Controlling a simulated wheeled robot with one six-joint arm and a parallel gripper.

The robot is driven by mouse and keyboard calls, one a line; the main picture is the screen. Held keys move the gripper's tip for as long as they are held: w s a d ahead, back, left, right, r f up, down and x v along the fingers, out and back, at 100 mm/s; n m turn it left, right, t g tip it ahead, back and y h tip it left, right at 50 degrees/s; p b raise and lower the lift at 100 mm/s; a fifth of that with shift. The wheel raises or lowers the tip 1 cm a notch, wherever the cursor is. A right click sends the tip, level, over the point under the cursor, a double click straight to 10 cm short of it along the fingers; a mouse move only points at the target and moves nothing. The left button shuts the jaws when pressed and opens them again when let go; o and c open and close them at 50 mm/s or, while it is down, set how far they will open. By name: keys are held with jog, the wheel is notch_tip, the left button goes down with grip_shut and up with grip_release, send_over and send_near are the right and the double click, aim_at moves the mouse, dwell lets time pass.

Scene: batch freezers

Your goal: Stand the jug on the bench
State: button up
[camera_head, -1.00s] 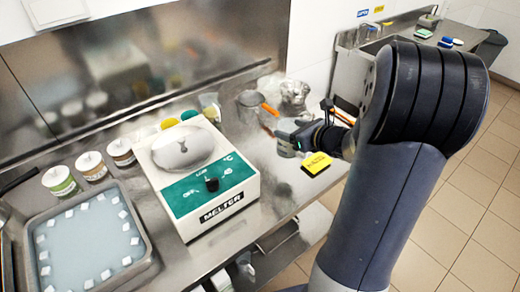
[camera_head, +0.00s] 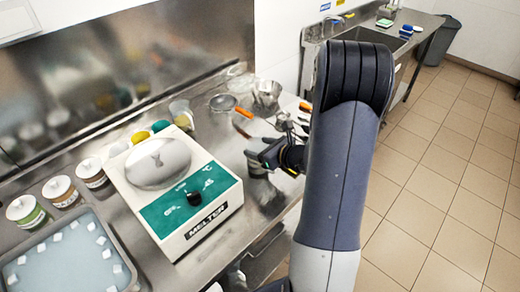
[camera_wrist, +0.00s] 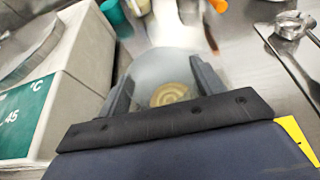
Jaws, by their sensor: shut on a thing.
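The jug (camera_head: 257,168) shows as a small grey vessel at my gripper, right of the melter. In the wrist view the jug (camera_wrist: 150,65) is a pale, blurred round vessel between the fingers, with something beige inside. My gripper (camera_head: 264,155) is shut on it; the fingers (camera_wrist: 163,78) lie on either side. The jug is over the steel bench (camera_head: 222,135). I cannot tell whether its base touches the bench. My arm hides part of the bench front.
The melter (camera_head: 180,185) stands close on the left. Behind are a strainer (camera_head: 223,102), an orange-handled tool (camera_head: 243,112) and a metal vessel (camera_head: 266,93). A yellow block (camera_wrist: 298,138) lies at lower right in the wrist view. Some bare bench lies between melter and jug.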

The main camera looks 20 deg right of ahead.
jog(key=shift+f, duration=0.45)
jog(key=shift+f, duration=0.2)
jog(key=o, duration=1.5)
jog(key=shift+r, duration=0.1)
jog(key=shift+r, duration=0.15)
jog(key=b+v, duration=0.1)
jog(key=v, duration=1.1)
jog(key=shift+b, duration=0.4)
